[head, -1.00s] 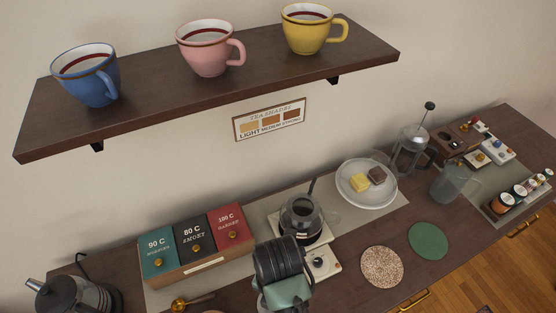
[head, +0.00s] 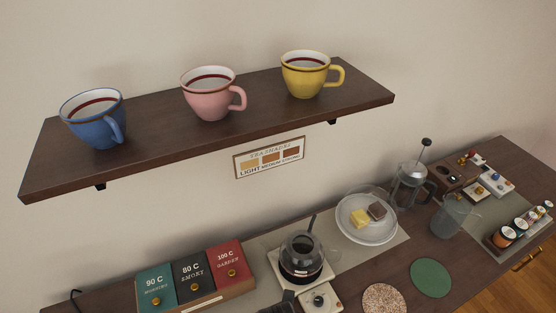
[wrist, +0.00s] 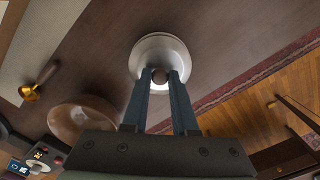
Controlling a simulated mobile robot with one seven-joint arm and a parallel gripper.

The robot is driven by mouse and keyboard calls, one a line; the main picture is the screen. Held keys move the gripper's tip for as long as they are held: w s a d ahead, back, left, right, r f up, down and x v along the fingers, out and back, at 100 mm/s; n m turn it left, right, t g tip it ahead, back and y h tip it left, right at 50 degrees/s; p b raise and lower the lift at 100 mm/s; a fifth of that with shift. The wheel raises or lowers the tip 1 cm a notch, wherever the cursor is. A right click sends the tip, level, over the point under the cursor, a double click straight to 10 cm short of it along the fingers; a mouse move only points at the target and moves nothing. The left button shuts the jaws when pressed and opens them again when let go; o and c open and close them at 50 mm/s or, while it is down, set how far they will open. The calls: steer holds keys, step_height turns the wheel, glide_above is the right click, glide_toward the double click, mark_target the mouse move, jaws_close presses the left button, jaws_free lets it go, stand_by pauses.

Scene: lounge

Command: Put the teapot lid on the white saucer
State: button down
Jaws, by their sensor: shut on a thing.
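In the wrist view my gripper (wrist: 160,80) is shut on the small round brown knob of the teapot lid (wrist: 160,75). A white round dish shape, which looks like the white saucer (wrist: 150,46), shows around and beyond the knob. I cannot tell how much of this white is saucer and how much is lid, or whether the two touch. The head view shows neither the lid nor my fingertips; only a dark part of my arm shows at its bottom edge.
A brown round vessel (wrist: 85,118) and a gold scoop (wrist: 36,88) lie to the left in the wrist view. In the head view, a glass pot (head: 301,262), a plate with sweets (head: 372,238) and tea boxes (head: 190,283) stand under the cup shelf (head: 215,125).

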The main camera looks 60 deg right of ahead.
steer(key=shift+f, duration=0.15)
steer(key=c, duration=0.7)
jaws_free()
step_height(320, 180, up, 12)
steer(key=shift+r+b, duration=0.2)
steer(key=shift+b, duration=0.1)
steer(key=shift+s, duration=0.1)
